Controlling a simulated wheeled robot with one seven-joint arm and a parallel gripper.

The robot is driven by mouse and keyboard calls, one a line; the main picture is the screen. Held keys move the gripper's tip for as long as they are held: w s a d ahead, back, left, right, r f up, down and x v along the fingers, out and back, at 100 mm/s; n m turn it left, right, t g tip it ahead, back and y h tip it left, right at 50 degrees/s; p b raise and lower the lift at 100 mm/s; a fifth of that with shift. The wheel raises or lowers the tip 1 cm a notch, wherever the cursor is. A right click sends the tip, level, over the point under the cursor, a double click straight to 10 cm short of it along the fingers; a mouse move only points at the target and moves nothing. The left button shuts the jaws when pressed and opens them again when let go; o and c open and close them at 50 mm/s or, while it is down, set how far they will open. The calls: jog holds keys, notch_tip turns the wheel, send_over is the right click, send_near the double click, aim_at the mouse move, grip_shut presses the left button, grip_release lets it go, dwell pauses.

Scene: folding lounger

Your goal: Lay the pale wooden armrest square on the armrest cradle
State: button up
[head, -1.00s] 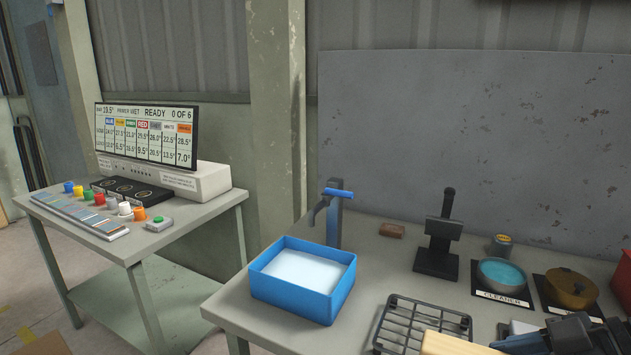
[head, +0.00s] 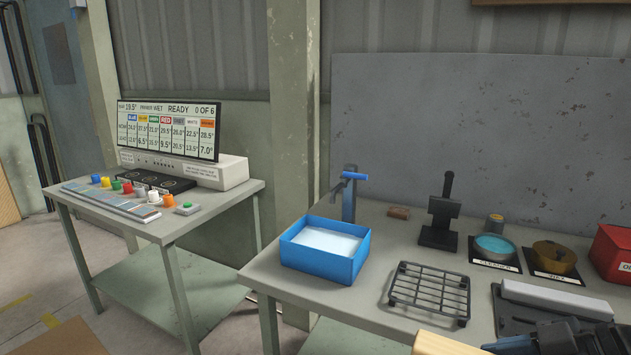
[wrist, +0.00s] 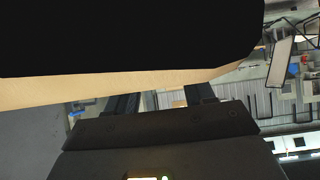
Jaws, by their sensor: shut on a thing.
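The pale wooden armrest (head: 440,345) shows only as a short end at the bottom edge of the head view. In the wrist view the armrest (wrist: 120,88) is a long pale strip under a large black shape. My gripper (head: 492,347) is shut on the armrest and holds it near the bench's front. Its two dark fingers also show in the wrist view (wrist: 162,101). Most of the armrest is cut off or hidden. I cannot make out the lounger or the armrest cradle in either view.
The bench (head: 385,250) carries a blue water tray (head: 322,272), a black wire rack (head: 432,290), a black stand (head: 440,215), a cleaner bowl (head: 494,249), a wax pot (head: 553,258) and a red box (head: 612,252). A side table (head: 215,197) with a display (head: 168,130) stands left.

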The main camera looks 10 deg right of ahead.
jog(key=w+a+f+m+t+h, duration=0.2)
jog(key=w+a+f+m+h, duration=0.2)
jog(key=f, duration=0.5)
jog(key=w+a+f+m+t+h, duration=0.2)
jog(key=w+a+f+m+h, duration=0.2)
jog(key=f, duration=0.4)
jog(key=shift+w+a+f+m, duration=0.4)
jog(key=shift+w+a+m, duration=0.25)
jog(key=shift+m, duration=0.45)
